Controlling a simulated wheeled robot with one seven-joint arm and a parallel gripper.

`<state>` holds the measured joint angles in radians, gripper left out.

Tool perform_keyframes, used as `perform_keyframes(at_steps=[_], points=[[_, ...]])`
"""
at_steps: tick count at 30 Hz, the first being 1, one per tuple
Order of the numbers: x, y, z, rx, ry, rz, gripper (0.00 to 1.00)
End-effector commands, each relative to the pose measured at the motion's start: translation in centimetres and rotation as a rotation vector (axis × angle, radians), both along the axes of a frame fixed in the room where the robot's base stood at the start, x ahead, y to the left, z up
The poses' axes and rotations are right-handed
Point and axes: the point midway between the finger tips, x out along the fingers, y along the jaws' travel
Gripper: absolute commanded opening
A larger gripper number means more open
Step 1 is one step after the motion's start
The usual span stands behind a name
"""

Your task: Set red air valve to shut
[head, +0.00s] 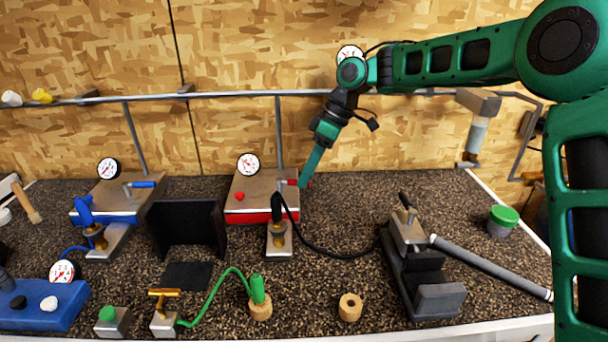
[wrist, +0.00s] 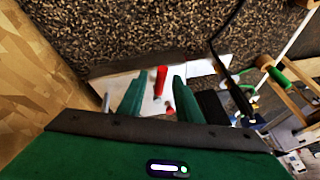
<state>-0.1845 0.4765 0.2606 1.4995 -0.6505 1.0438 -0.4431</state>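The red air valve's lever (head: 291,182) is on the right side of a grey-topped red box (head: 247,216). In the head view my gripper (head: 304,184) reaches down at the lever and hides part of it. In the wrist view the red lever (wrist: 161,80) shows between the two green fingers of my gripper (wrist: 156,92). The fingers are apart, with a visible gap on either side of the lever. I cannot tell whether either finger touches it.
A pressure gauge (head: 248,164) stands behind the red box. A black-handled tool (head: 279,229) with a black hose stands in front of it. A blue box (head: 120,198) with a blue lever (head: 143,184) is to the left. A clamp (head: 410,240) holding a grey shaft is to the right.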

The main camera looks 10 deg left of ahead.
Motion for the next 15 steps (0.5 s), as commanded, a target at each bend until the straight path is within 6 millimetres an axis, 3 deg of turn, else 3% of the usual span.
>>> perform_keyframes(at_steps=[11,15], points=[[-0.1,0.0,0.3,0.002,0.001,0.004,0.32],[0.5,-1.3,1.0,0.001,0.003,-0.001,0.32]])
